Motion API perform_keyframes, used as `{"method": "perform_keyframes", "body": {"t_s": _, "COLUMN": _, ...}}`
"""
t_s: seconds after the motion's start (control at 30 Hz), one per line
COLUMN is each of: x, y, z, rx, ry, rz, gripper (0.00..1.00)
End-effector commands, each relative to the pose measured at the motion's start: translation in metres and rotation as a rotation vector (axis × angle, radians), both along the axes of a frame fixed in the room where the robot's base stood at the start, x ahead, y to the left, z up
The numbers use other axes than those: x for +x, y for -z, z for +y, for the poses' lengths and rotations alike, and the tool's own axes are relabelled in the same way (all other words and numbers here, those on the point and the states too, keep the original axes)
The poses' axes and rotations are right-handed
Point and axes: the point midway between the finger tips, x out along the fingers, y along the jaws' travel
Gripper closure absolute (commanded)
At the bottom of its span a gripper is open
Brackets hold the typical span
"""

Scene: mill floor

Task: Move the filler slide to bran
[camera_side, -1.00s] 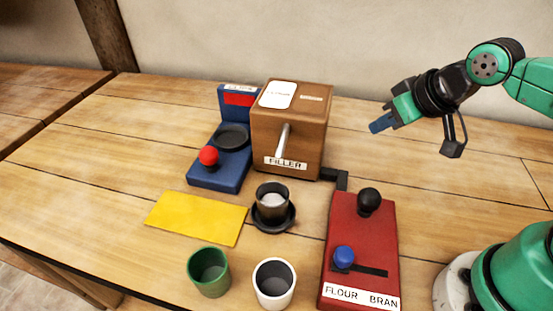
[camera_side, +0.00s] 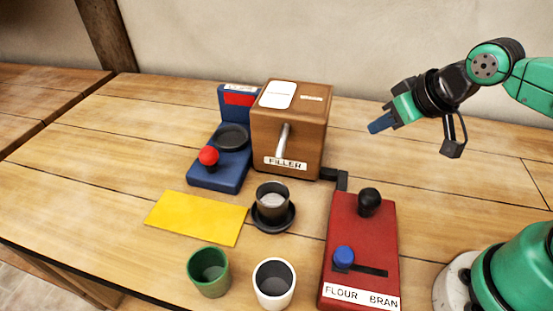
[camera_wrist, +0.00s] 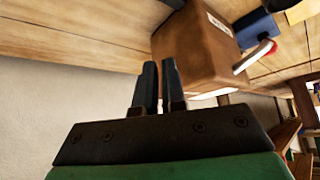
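The filler slide is a blue knob (camera_side: 344,257) at the left, FLOUR end of a dark slot in the red control box (camera_side: 362,230). The label (camera_side: 361,297) on its front edge reads FLOUR at left and BRAN at right. A black ball knob (camera_side: 369,200) stands at the back of the same box. The brown filler box (camera_side: 290,130) has a pale spout. My gripper (camera_side: 380,124) is in the air, up and right of the filler, well away from the knob. In the wrist view its two fingers (camera_wrist: 159,80) are close together with a narrow gap and nothing between them.
A dark cup (camera_side: 271,201) stands on a black round base before the filler. A green cup (camera_side: 209,272) and a white cup (camera_side: 274,283) stand at the front. A yellow mat (camera_side: 196,217) and a blue scale-like device with a red knob (camera_side: 208,156) are at left.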

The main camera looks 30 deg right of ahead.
Motion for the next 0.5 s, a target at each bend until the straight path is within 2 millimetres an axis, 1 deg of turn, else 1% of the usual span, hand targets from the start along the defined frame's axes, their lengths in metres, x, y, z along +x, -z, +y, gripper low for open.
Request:
{"method": "perform_keyframes", "body": {"t_s": 0.03, "x": 0.000, "y": 0.000, "z": 0.002, "rx": -0.003, "ry": -0.011, "rz": 0.005, "gripper": 0.77}}
{"method": "perform_keyframes", "body": {"t_s": 0.07, "x": -0.001, "y": 0.001, "z": 0.005, "rx": -0.007, "ry": -0.028, "rz": 0.013, "gripper": 0.69}}
{"method": "perform_keyframes", "body": {"t_s": 0.1, "x": -0.002, "y": 0.002, "z": 0.011, "rx": -0.016, "ry": -0.066, "rz": 0.030, "gripper": 0.57}}
{"method": "perform_keyframes", "body": {"t_s": 0.13, "x": -0.003, "y": 0.003, "z": 0.018, "rx": -0.027, "ry": -0.106, "rz": 0.049, "gripper": 0.49}}
{"method": "perform_keyframes", "body": {"t_s": 0.17, "x": -0.006, "y": 0.005, "z": 0.027, "rx": -0.041, "ry": -0.157, "rz": 0.073, "gripper": 0.40}}
{"method": "perform_keyframes", "body": {"t_s": 0.2, "x": -0.010, "y": 0.008, "z": 0.040, "rx": -0.066, "ry": -0.242, "rz": 0.111, "gripper": 0.35}}
{"method": "perform_keyframes", "body": {"t_s": 0.27, "x": -0.020, "y": 0.012, "z": 0.063, "rx": -0.112, "ry": -0.392, "rz": 0.178, "gripper": 0.35}}
{"method": "perform_keyframes", "body": {"t_s": 0.3, "x": -0.029, "y": 0.015, "z": 0.078, "rx": -0.149, "ry": -0.501, "rz": 0.224, "gripper": 0.35}}
{"method": "perform_keyframes", "body": {"t_s": 0.4, "x": -0.053, "y": 0.020, "z": 0.109, "rx": -0.244, "ry": -0.758, "rz": 0.331, "gripper": 0.35}}
{"method": "perform_keyframes", "body": {"t_s": 0.5, "x": -0.076, "y": 0.024, "z": 0.130, "rx": -0.331, "ry": -0.974, "rz": 0.414, "gripper": 0.35}}
